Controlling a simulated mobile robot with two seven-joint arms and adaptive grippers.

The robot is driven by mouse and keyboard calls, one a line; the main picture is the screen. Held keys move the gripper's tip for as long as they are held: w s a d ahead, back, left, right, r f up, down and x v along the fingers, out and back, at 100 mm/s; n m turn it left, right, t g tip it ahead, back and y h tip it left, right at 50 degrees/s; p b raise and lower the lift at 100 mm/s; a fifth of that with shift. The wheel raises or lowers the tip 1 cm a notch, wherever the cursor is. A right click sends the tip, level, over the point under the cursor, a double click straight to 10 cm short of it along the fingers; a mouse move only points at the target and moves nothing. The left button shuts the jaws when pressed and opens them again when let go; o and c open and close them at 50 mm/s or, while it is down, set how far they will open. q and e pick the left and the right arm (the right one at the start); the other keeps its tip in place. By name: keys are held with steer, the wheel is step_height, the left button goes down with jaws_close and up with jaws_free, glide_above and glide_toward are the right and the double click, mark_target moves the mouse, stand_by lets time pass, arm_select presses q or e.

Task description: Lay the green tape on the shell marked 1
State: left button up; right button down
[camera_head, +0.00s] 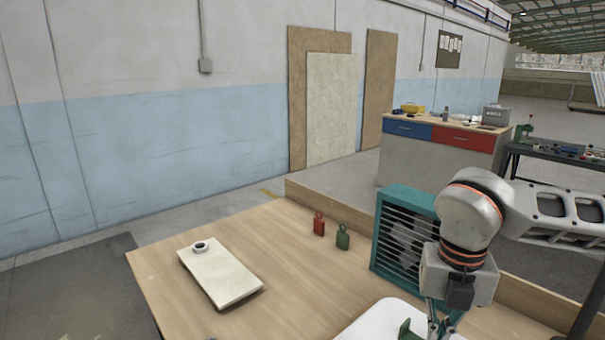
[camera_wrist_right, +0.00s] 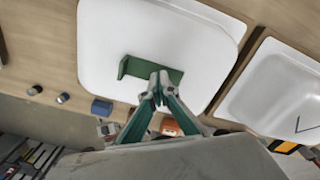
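The green tape (camera_wrist_right: 140,68) is an L-shaped green piece in the right wrist view, over a white bathtub shell (camera_wrist_right: 110,35). My right gripper (camera_wrist_right: 160,84) has its fingertips nearly together on the tape's edge and looks shut on it. Whether the tape touches the shell is unclear. A second white shell (camera_wrist_right: 270,85) lies to the right and bears a thin black mark (camera_wrist_right: 303,125), which I cannot read surely. In the head view, the tape (camera_head: 405,329), the first shell (camera_head: 370,322) and my right gripper (camera_head: 436,330) show at the bottom edge. My left gripper is out of view.
On the wooden table, a cream board (camera_head: 222,277) carries a small ring (camera_head: 200,247). A red tag-like block (camera_head: 319,224) and a green one (camera_head: 342,237) stand near a teal fan box (camera_head: 402,235), close to my right arm.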

steer(key=shift+f+b, duration=0.35)
steer(key=shift+f, duration=0.45)
stand_by(0.9)
steer(key=shift+r, duration=0.1)
steer(key=shift+r+p, duration=1.35)
steer(key=shift+r, duration=0.75)
steer(key=shift+r+p, duration=0.8)
steer(key=shift+r, duration=0.6)
steer(key=shift+s+f, duration=0.1)
